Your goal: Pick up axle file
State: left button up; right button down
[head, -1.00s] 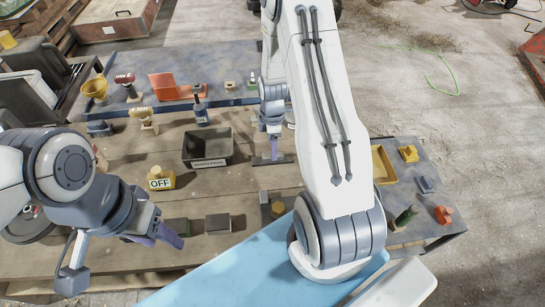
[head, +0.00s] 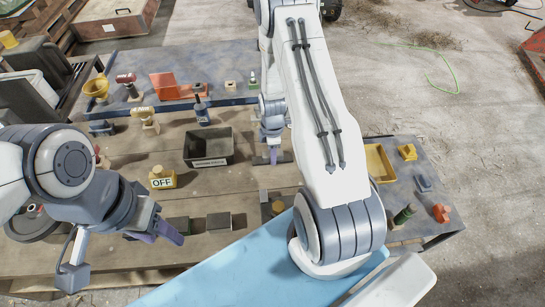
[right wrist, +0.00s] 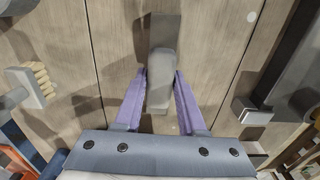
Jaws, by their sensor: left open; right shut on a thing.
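The axle file appears to be the grey bar with a thick pale handle (right wrist: 161,75) in the right wrist view. It runs along the plank grain, and its darker, flatter part (right wrist: 166,28) extends beyond the handle. My right gripper (right wrist: 160,92) has its purple fingers on either side of the handle and is shut on it. In the head view my right gripper (head: 272,150) is low over the table, right of the dark bin; the file shows as a short dark strip (head: 286,157) there. I cannot tell whether it touches the table. My left gripper (head: 156,235) is open and empty above the front left planks.
A dark open bin (head: 208,147) stands mid-table. A yellow OFF block (head: 162,178) and dark blocks (head: 218,221) are near the left gripper. In the right wrist view, a brush (right wrist: 36,83) lies left and a metal-ended dark tool (right wrist: 254,110) right.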

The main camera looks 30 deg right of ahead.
jog(key=shift+r, duration=0.15)
jog(key=shift+w+r, duration=0.1)
jog(key=shift+r, duration=0.45)
notch_tip(320, 180, up, 3)
jog(key=shift+f+b, duration=0.2)
jog(key=shift+b, duration=0.45)
jog(key=w+d+r+b, duration=0.2)
jog(key=w+r, duration=0.5)
jog(key=w, duration=0.4)
jog(key=shift+w+d+b, duration=0.15)
jog(key=shift+d+b, duration=0.05)
jog(key=shift+b, duration=0.15)
